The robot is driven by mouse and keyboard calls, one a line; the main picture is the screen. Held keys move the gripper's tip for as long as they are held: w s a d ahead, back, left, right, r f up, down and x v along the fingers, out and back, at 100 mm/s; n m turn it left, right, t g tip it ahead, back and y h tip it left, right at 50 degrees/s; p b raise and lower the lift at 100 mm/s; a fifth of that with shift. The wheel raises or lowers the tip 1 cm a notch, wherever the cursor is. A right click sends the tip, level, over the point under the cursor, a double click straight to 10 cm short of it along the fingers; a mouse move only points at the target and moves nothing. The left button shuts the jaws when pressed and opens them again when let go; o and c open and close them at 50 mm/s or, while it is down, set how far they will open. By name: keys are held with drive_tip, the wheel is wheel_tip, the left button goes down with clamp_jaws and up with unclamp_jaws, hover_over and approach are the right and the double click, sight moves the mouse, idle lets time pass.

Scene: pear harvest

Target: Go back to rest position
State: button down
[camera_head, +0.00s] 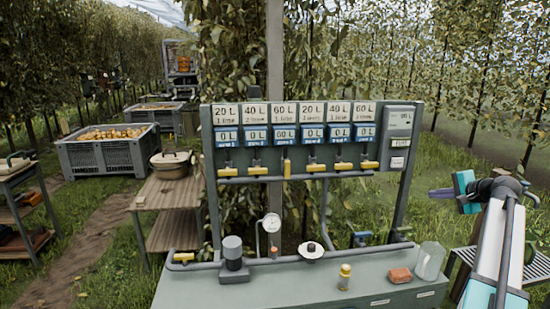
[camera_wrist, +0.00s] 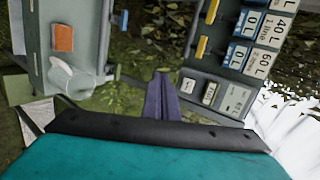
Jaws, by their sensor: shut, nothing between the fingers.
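My gripper (camera_head: 441,193) is at the right of the head view, at the end of my raised arm, and points left. Its dark purple fingers are together with nothing between them. In the wrist view my gripper (camera_wrist: 161,97) shows as one narrow closed shape at the middle. It is in free air to the right of the panel board (camera_head: 401,174) and above the right end of the bench, touching nothing. The panel also shows in the wrist view (camera_wrist: 209,93), turned on its side.
The bench (camera_head: 285,290) carries a glass jar (camera_head: 430,261), an orange-red block (camera_head: 400,275), a yellow-topped bottle (camera_head: 345,277), a gauge (camera_head: 271,223) and a grey pump (camera_head: 233,253). A wooden side table (camera_head: 167,193) stands left. Fruit crates (camera_head: 103,157) stand behind. Grass at right is open.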

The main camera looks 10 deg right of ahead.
drive_tip(key=w+a+f+n+g+y+b, duration=0.1)
drive_tip(key=a+f, duration=0.4)
drive_tip(key=f, duration=0.3)
drive_tip(key=w+a+f+n+g, duration=0.1)
drive_tip(key=w+a+f, duration=0.1)
drive_tip(key=a+f, duration=0.35)
drive_tip(key=s+a+f+n+g+y+b, duration=0.1)
drive_tip(key=s+a+f+n+g, duration=0.15)
drive_tip(key=a+f, duration=0.8)
drive_tip(key=s+a+f+n+g+b, duration=0.1)
drive_tip(key=s+a+f+g, duration=0.15)
drive_tip(key=a+f, duration=0.8)
drive_tip(key=s+a+f+n+g+y+b, duration=0.1)
drive_tip(key=s+a+f+n+g, duration=0.35)
drive_tip(key=f, duration=1.15)
drive_tip(key=s+a+f+n+g+h+b, duration=0.1)
drive_tip(key=s+a+f+n+g+b, duration=0.15)
drive_tip(key=s+a+f, duration=1.4)
drive_tip(key=s+a+f+n+g+h+b, duration=0.1)
drive_tip(key=s+f+n+g, duration=0.1)
drive_tip(key=s, duration=0.7)
drive_tip(key=s+a+f+n+g+h, duration=0.1)
drive_tip(key=s+f, duration=0.3)
drive_tip(key=s, duration=0.6)
drive_tip(key=shift+a+f+n+g+h+b, duration=0.2)
drive_tip(key=shift+f+n+g+h+b, duration=0.25)
drive_tip(key=shift+n, duration=0.4)
drive_tip(key=shift+s+r, duration=0.1)
